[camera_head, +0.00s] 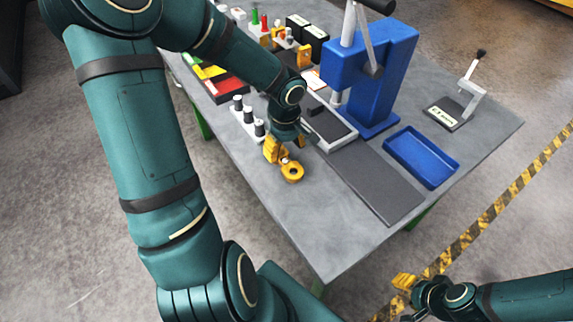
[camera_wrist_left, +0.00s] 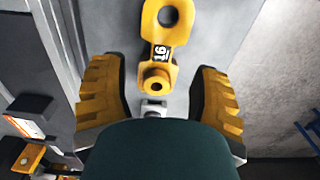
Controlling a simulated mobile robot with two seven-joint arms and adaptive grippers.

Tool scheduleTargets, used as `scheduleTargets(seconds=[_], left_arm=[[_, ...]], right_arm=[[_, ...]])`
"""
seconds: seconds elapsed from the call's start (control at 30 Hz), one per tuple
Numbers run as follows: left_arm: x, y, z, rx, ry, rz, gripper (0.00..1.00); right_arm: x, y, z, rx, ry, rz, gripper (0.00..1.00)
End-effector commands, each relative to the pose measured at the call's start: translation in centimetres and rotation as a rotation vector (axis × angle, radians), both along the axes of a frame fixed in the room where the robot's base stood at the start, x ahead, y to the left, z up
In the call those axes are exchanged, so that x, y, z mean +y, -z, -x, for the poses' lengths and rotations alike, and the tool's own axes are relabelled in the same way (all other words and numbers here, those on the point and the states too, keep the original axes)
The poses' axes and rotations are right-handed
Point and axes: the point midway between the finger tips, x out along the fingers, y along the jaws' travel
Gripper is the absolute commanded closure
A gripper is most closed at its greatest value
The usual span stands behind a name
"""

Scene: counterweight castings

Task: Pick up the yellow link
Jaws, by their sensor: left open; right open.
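The yellow link (camera_head: 292,172) lies on the grey table just in front of my left gripper in the head view. In the left wrist view the yellow link (camera_wrist_left: 158,45) has a large ring at one end, a small ring at the other and a dark label reading 16. My left gripper (camera_wrist_left: 157,95) is open, with its yellow fingers on either side of the small-ring end and apart from it. In the head view my left gripper (camera_head: 277,150) partly hides the link. My right gripper (camera_head: 404,281) is away from the table, over the floor at the lower right.
A white holder with dark-topped pegs (camera_head: 249,120) stands close left of the left gripper. A blue press (camera_head: 374,75), a dark mat (camera_head: 375,185) and a blue tray (camera_head: 421,157) are to the right. The table front (camera_head: 310,230) is clear.

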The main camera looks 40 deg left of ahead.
Motion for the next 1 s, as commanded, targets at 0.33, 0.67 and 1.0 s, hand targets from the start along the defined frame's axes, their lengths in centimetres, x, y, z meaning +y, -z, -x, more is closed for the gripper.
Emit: scheduleTargets(seconds=[0.33,0.67,1.0], left_arm=[[-0.3,4.1,0.3,0.002,0.001,0.003,0.38],[-0.2,5.3,0.3,0.000,0.001,-0.001,0.38],[-0.2,5.3,0.3,0.000,0.000,-0.001,1.00]], right_arm=[[0.1,1.0,0.3,0.006,-0.006,-0.002,0.53],[0.1,1.2,0.4,0.009,-0.008,-0.002,0.53],[0.1,1.2,0.4,0.009,-0.007,-0.002,0.53]])
